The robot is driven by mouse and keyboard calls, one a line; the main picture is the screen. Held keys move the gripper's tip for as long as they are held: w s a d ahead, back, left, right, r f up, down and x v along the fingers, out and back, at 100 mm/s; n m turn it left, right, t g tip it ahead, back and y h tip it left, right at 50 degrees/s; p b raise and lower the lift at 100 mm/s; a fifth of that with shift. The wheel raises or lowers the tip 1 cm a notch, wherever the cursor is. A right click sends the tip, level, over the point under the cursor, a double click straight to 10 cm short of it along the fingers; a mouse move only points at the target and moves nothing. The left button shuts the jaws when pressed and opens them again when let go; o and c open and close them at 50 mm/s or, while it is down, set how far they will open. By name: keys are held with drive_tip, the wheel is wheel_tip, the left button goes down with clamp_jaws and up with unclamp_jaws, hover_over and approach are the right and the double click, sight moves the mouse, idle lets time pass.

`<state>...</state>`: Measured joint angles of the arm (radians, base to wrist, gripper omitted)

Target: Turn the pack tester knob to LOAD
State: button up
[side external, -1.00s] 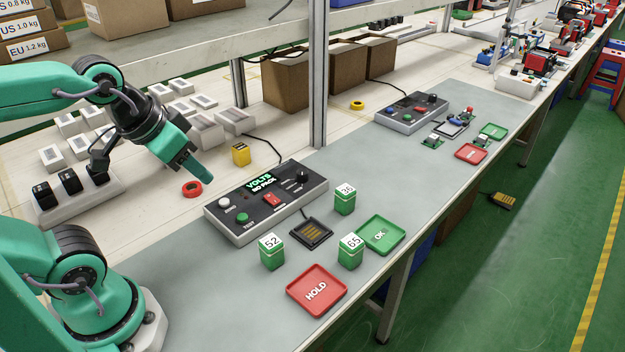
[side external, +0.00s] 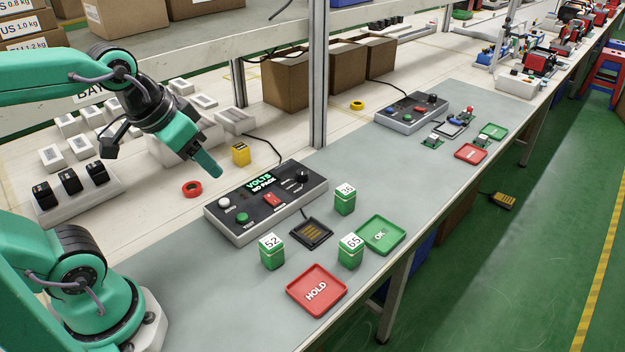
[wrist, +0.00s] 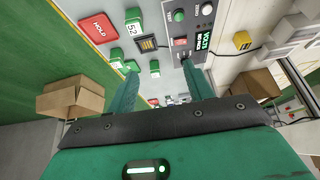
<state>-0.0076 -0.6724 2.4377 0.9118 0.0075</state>
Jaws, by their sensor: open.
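The pack tester (side external: 265,203) is a grey box with a dark sloped face on the mat. Its display reads VOLTS, NO PACK. The black knob (side external: 302,176) is at the right end of the face; its pointer setting is too small to read. My gripper (side external: 213,172) is in the air left of and above the tester, apart from it. In the wrist view my gripper (wrist: 158,88) is open, with its two green fingers spread and nothing between them close up. The tester's display (wrist: 206,43) shows there beyond the right finger, which seems to hide the knob.
Green blocks 52 (side external: 272,252), 65 (side external: 350,252) and 36 (side external: 345,200) stand in front of the tester, around a black contact pad (side external: 311,233). A red HOLD tray (side external: 316,290) and green OK tray (side external: 367,232) lie nearer the edge. A post (side external: 318,80) rises behind.

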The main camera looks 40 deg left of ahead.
drive_tip(key=w+a+r+g, duration=0.1)
drive_tip(key=w, duration=0.6)
drive_tip(key=g, duration=0.4)
hover_over(302, 171)
drive_tip(key=f, duration=1.3)
drive_tip(key=shift+s+d+f, duration=0.15)
drive_tip(key=shift+s+f, duration=0.1)
drive_tip(key=shift+f, duration=0.1)
drive_tip(key=shift+w+f, duration=0.25)
drive_tip(key=shift+f, duration=0.2)
drive_tip(key=shift+f, duration=3.9)
